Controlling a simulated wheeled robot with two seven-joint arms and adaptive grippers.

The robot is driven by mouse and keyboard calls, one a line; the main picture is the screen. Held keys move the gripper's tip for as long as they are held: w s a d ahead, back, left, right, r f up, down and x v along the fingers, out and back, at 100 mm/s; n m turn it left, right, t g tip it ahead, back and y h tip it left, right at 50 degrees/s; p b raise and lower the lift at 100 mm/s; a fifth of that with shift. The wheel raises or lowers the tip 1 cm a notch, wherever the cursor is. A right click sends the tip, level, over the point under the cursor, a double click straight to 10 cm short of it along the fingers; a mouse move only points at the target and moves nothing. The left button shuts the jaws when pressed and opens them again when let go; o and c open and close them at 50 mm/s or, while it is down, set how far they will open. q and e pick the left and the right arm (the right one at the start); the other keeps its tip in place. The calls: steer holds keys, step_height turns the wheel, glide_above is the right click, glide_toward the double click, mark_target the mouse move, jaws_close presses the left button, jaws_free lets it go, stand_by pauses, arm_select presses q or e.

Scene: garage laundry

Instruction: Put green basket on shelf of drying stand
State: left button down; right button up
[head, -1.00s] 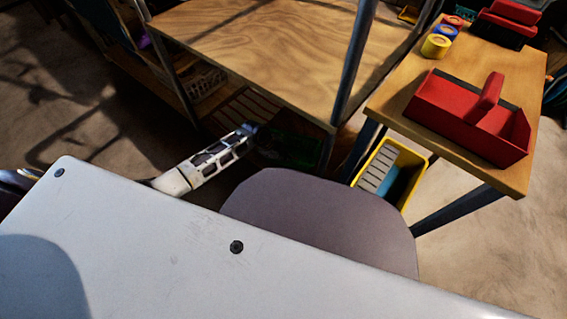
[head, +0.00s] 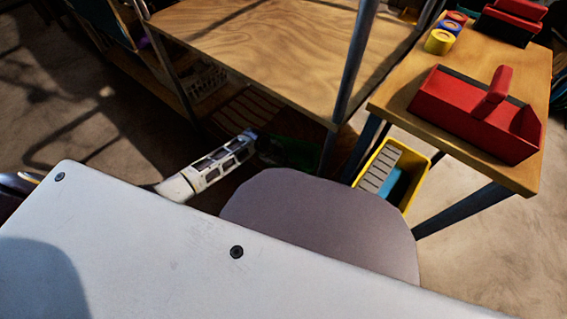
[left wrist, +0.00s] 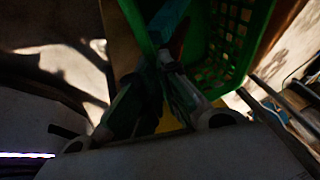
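The green basket (head: 292,152) is mostly in shadow beneath the wooden top in the head view. Its mesh wall (left wrist: 235,30) fills the upper middle of the left wrist view. My left gripper (head: 251,138) is at the left side of the basket. In the left wrist view its fingers (left wrist: 155,68) are close together at the basket's near edge. The dark picture does not show clearly whether they clamp it. A stand with a plywood top (head: 270,45) and a slatted lower shelf (head: 243,110) is behind. I cannot tell whether it is the drying stand. My right gripper is out of view.
A wooden table (head: 455,115) at the right bears a red toolbox (head: 470,125) and several small round containers. A yellow bin (head: 415,185) stands beneath it. A grey rounded seat-like surface (head: 320,220) is in front. A metal post (head: 354,65) rises near the basket.

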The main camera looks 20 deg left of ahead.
arm_select(q)
steer(key=c, duration=1.6)
jaws_free()
steer(key=shift+c, duration=0.2)
steer(key=shift+r, duration=0.1)
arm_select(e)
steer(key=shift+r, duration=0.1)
arm_select(q)
steer(key=p+v, duration=0.5)
steer(key=v, duration=0.7)
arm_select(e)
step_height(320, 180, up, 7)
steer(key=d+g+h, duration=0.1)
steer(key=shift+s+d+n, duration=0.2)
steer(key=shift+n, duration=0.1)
